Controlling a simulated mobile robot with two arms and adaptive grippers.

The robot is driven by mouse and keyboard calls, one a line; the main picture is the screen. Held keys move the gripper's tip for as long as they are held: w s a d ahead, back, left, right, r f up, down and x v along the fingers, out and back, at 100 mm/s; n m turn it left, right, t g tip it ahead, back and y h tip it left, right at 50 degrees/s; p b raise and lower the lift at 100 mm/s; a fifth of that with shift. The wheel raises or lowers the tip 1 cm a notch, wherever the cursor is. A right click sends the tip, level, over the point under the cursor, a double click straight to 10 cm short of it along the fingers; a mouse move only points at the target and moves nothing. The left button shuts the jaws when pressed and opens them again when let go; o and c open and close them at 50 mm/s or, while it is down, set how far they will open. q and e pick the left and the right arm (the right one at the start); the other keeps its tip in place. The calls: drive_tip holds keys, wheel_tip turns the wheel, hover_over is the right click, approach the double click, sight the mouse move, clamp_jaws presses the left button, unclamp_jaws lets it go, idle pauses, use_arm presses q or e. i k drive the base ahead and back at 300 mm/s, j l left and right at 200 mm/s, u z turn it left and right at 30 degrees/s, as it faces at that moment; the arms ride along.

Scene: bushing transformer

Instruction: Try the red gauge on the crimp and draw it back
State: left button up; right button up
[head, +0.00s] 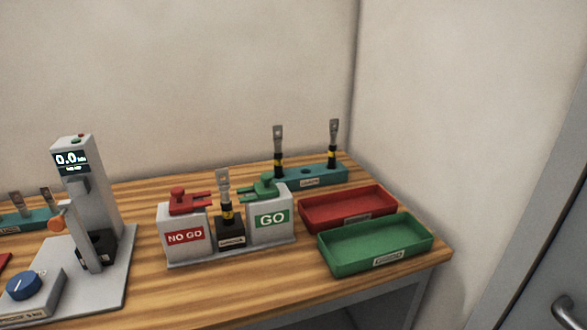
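The red gauge (188,199) rests on top of the white block labelled NO GO (184,237). Its forked end points right, toward the lug in the middle. The crimped lug (224,190), with a grey flat top and a black and yellow lower part, stands upright in a black holder (230,232) between the two blocks. The green gauge (262,189) rests on the white block labelled GO (270,220), its fork pointing left. The red fork's tips look close to the lug; I cannot tell whether they touch it. Neither of my grippers is in view.
A red tray (384,221) and a green tray (340,268) sit at the right, apparently empty. Behind them a teal rack (325,176) holds two upright lugs. A grey tester (88,190) with a display stands at the left. Some wooden tabletop (200,295) in front is clear.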

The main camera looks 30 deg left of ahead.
sight(180, 203)
drive_tip(key=k+u, duration=0.15)
drive_tip(key=u, duration=0.85)
drive_tip(key=k+j, duration=0.4)
drive_tip(key=i+l, duration=0.35)
